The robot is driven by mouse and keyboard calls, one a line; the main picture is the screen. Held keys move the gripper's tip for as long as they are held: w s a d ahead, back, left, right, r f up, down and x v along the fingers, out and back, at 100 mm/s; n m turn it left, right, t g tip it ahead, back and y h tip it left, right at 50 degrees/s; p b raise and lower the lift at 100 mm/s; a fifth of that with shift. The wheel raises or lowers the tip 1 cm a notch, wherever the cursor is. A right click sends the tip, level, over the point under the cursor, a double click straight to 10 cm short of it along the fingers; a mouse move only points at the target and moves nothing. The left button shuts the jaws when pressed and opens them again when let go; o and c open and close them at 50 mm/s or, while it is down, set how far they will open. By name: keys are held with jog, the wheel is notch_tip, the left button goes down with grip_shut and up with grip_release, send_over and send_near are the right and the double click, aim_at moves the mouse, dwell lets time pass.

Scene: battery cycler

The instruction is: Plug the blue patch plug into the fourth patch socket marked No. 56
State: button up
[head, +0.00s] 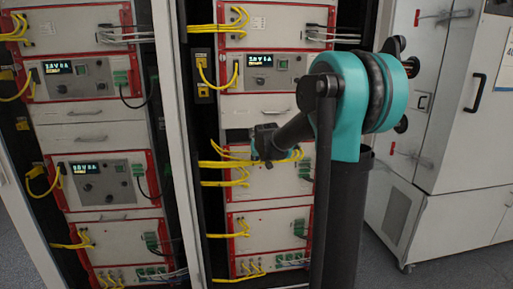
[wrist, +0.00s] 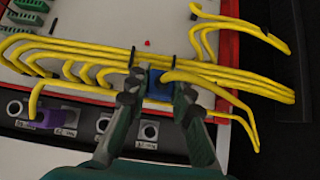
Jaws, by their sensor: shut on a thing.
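The blue patch plug (wrist: 157,88) is between the fingertips of my gripper (wrist: 157,92) in the wrist view. The two dark green fingers are shut on it. A row of round patch sockets runs along the dark strip at lower left. A socket (wrist: 150,131) shows between my fingers, below the plug in the picture, and another socket (wrist: 103,124) is left of it. The socket labels are too small to read. In the head view, my gripper (head: 266,143) is at the middle rack, and the plug cannot be made out there.
Yellow cables (wrist: 80,50) run in a bundle right beside the plug and fingers. A purple plug (wrist: 50,118) sits in the socket row further left. Green connectors (wrist: 28,18) are at the top left. The rack's red-edged units (head: 272,60) stand close around my arm.

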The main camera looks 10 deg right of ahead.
jog(key=s+d+f, duration=0.3)
jog(key=f, duration=0.6)
jog(key=s+d+f, duration=0.2)
jog(key=d+f, duration=0.1)
jog(key=f, duration=0.6)
jog(key=w+d+r, duration=0.1)
jog(key=d+r, duration=0.7)
jog(key=r, duration=0.4)
jog(key=w+d+r, duration=0.1)
jog(key=d+r, duration=0.7)
jog(key=r, duration=0.4)
jog(key=shift+w+a, duration=0.1)
jog(key=shift+w, duration=2.4)
jog(key=shift+w, duration=1.65)
